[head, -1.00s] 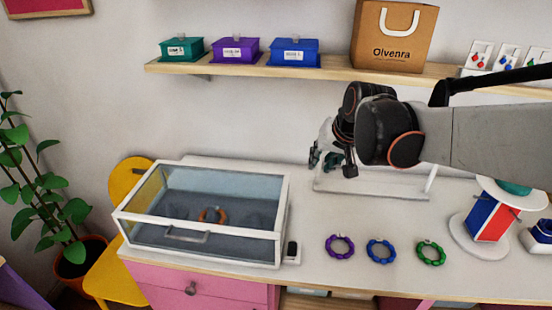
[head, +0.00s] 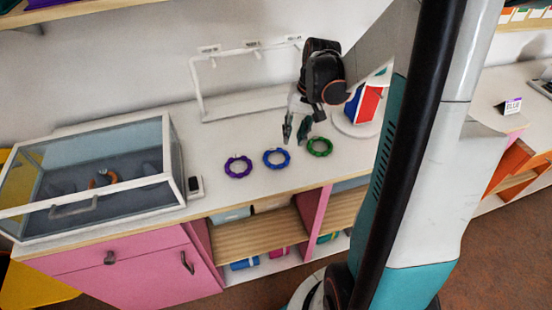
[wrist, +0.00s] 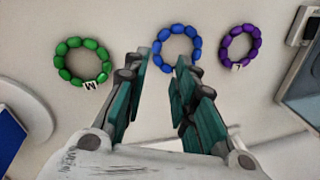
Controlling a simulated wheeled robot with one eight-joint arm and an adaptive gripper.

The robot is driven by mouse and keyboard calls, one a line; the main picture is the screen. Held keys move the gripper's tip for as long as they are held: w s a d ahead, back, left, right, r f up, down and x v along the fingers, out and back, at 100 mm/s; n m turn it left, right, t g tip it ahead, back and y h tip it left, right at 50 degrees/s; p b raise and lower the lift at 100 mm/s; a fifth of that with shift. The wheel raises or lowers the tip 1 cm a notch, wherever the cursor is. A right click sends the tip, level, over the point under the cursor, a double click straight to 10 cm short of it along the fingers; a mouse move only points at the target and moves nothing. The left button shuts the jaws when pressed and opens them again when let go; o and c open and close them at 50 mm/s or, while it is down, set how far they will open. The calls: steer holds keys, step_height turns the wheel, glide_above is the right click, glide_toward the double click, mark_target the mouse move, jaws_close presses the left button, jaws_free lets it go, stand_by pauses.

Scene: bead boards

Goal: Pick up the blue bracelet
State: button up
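The blue bracelet (head: 276,159) lies flat on the white counter, between a purple bracelet (head: 238,167) and a green bracelet (head: 319,147). My gripper (head: 295,134) is above the counter, fingers pointing down, near the blue and green bracelets. In the wrist view my gripper (wrist: 163,75) is open, its two fingers apart with nothing between them. The blue bracelet (wrist: 177,48) shows just beyond the fingertips, mostly ahead of the right finger. The green bracelet (wrist: 82,62) is to the left and the purple bracelet (wrist: 240,46) to the right.
A glass display case (head: 88,180) with an orange bracelet inside stands at the left. A white stand (head: 240,104) is behind the bracelets. A red and blue display (head: 368,104) stands at the right. The counter's front edge is close to the bracelets.

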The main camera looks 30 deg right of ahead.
mark_target(287, 156)
steer(key=b+x, duration=0.3)
steer(key=x, duration=0.5)
steer(key=shift+f, duration=0.2)
steer(key=shift+s, duration=0.1)
steer(key=shift+r, duration=0.1)
steer(key=shift+c, duration=0.2)
jaws_close()
